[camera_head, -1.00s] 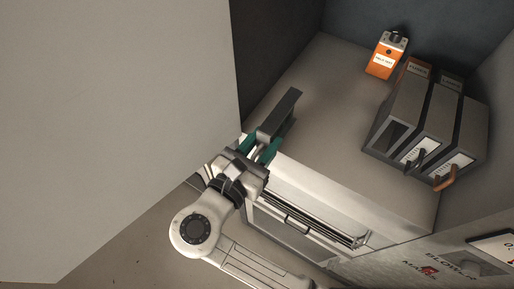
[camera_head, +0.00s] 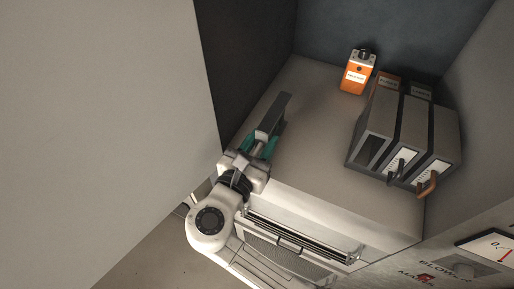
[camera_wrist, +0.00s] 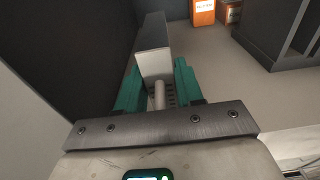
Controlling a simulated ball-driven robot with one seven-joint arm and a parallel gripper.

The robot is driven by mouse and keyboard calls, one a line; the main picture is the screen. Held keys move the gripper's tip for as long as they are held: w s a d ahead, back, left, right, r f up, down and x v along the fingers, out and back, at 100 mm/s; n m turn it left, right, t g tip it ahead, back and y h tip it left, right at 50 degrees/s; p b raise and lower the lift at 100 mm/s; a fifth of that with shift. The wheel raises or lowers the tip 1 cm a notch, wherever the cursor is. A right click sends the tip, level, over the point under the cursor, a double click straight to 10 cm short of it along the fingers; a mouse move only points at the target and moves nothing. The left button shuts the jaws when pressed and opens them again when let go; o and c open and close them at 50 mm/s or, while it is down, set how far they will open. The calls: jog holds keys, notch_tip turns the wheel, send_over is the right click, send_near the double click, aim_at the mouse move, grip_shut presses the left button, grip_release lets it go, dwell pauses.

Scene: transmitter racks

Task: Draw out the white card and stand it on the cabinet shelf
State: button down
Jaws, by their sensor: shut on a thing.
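The white card (camera_head: 273,113) is a slim grey unit with a pale front face and a whitish handle. My gripper (camera_head: 257,148) is shut on that handle with its teal fingers, at the left side of the cabinet shelf (camera_head: 310,130). In the wrist view, the card (camera_wrist: 154,62) stands upright straight ahead, with the handle between the fingers of my gripper (camera_wrist: 159,92). The card is over the shelf, beside the dark left wall. I cannot tell whether its underside touches the shelf; its far end is partly hidden.
A rack (camera_head: 362,148) at the right of the shelf has an open left bay and cards with a black and an orange handle. An orange box (camera_head: 356,76) stands at the back. The shelf's middle is clear. A large grey panel (camera_head: 100,130) fills the left.

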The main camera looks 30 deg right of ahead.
jog(key=shift+x, duration=2.05)
jog(key=shift+r, duration=0.15)
jog(key=shift+f, duration=0.85)
jog(key=c, duration=0.6)
grip_release()
jog(key=shift+c, duration=0.2)
jog(key=b+v, duration=0.2)
jog(key=v, duration=0.8)
jog(key=shift+s+a+b, duration=0.25)
jog(key=shift+a+b, duration=0.05)
jog(key=shift+r, duration=0.1)
